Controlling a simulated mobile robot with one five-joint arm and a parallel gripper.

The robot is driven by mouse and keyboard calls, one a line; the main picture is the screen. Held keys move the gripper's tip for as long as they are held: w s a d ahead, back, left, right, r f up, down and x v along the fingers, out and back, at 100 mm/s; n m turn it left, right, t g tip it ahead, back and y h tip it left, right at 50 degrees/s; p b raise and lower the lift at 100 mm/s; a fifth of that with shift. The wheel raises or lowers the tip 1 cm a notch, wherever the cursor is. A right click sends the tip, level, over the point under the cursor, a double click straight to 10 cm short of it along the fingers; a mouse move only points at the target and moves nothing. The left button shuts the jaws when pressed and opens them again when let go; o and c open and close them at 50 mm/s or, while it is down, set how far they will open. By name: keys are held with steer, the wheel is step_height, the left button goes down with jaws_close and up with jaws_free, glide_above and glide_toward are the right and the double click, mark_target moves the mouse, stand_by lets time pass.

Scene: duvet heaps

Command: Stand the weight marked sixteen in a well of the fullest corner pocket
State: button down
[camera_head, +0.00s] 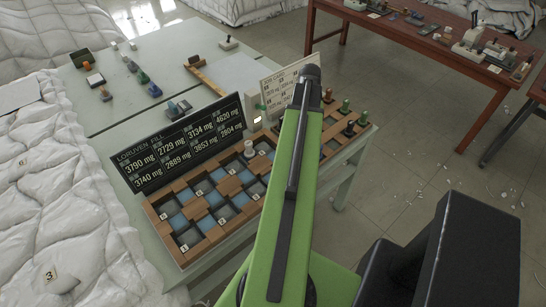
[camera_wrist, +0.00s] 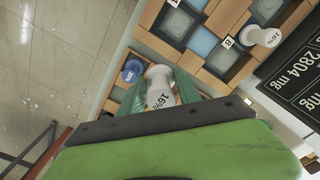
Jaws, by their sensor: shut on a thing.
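My gripper (camera_wrist: 160,88) is shut on a white weight (camera_wrist: 160,85) whose label starts with 16; the rest is hard to read. In the head view my green arm hides the gripper. A wooden board (camera_head: 214,239) with wells and blue squares lies on the pale table. A dark sign (camera_head: 180,145) behind it lists two rows of mg values: 3790, 2729, 3134, 4620 above 3740, 2889, 3853, 2804.
A blue weight (camera_wrist: 132,70) is close beside the held one. Green-topped and dark weights (camera_head: 348,129) stand at the board's right end. A white card (camera_head: 288,84) stands behind, partly hidden by my arm. A white duvet (camera_head: 50,220) lies left; open floor (camera_head: 400,160) is right.

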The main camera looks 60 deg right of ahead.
steer(key=shift+w+d+r, duration=0.2)
steer(key=shift+d, duration=0.2)
steer(key=shift+w+d+r, duration=0.15)
steer(key=shift+d+r, duration=0.05)
steer(key=shift+d, duration=0.2)
steer(key=shift+a+f, duration=0.2)
steer(key=shift+f, duration=0.1)
steer(key=w+a+f+b, duration=0.4)
steer(key=w+b, duration=0.1)
steer(key=w+a+f+b, duration=0.2)
steer(key=w+a, duration=0.1)
steer(key=shift+f, duration=0.35)
steer(key=shift+w+a, duration=0.2)
steer(key=shift+w, duration=0.15)
step_height(320, 180, down, 4)
steer(key=b, duration=0.4)
steer(key=shift+f+b, duration=0.15)
steer(key=shift+b, duration=0.15)
steer(key=c, duration=0.8)
jaws_free()
steer(key=shift+c, duration=0.2)
